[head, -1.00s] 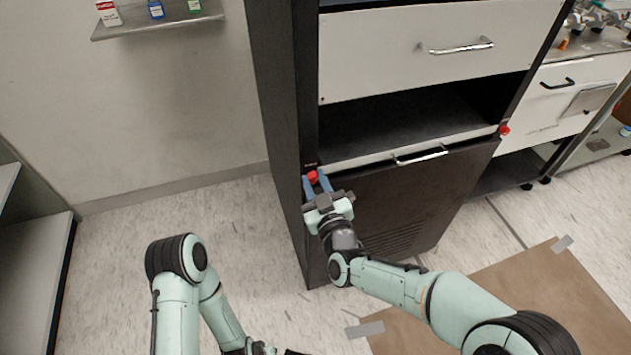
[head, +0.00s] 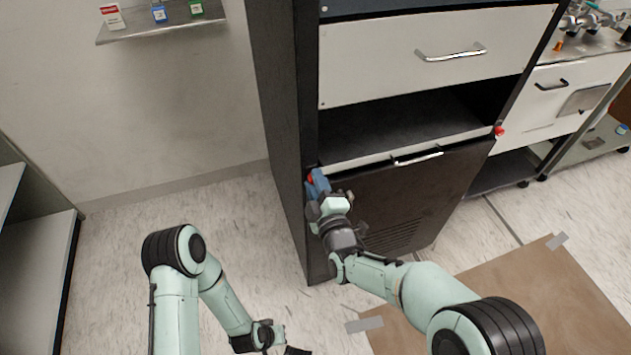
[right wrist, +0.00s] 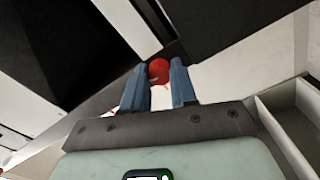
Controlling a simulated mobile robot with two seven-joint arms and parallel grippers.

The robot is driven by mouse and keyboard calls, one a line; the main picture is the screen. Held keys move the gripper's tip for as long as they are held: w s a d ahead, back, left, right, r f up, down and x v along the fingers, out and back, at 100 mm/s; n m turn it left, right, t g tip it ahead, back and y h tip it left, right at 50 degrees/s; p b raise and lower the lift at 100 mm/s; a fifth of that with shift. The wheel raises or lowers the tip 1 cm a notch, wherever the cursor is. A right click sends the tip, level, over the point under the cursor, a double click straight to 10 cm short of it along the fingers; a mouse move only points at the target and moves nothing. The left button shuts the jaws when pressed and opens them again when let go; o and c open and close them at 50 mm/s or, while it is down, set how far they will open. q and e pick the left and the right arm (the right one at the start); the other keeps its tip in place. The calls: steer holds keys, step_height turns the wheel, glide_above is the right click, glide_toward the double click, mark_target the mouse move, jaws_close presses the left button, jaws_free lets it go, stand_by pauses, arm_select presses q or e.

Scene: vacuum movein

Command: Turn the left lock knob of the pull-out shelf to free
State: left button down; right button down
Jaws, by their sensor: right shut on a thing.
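The left lock knob (head: 310,179) is small and red, on the cabinet's left front post beside the pull-out shelf (head: 400,152). My right gripper (head: 318,180) has its blue fingers on the knob and partly hides it. In the right wrist view the knob (right wrist: 159,70) shows between the two fingertips, and my right gripper (right wrist: 160,82) is shut on it. The right lock knob (head: 499,131), also red, is at the shelf's far right end. My left gripper (head: 270,338) is low at the bottom edge of the head view, away from the cabinet; its fingers are not clear.
A white drawer (head: 425,55) with a bar handle is above the shelf opening. A dark panel (head: 400,205) with vents is below. A wall shelf (head: 165,30) with small boxes is at upper left. A brown mat (head: 520,300) lies on the floor at right.

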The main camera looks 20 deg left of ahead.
steer(key=shift+n+p, duration=0.3)
steer(key=shift+n, duration=1)
steer(key=c, duration=0.9)
jaws_free()
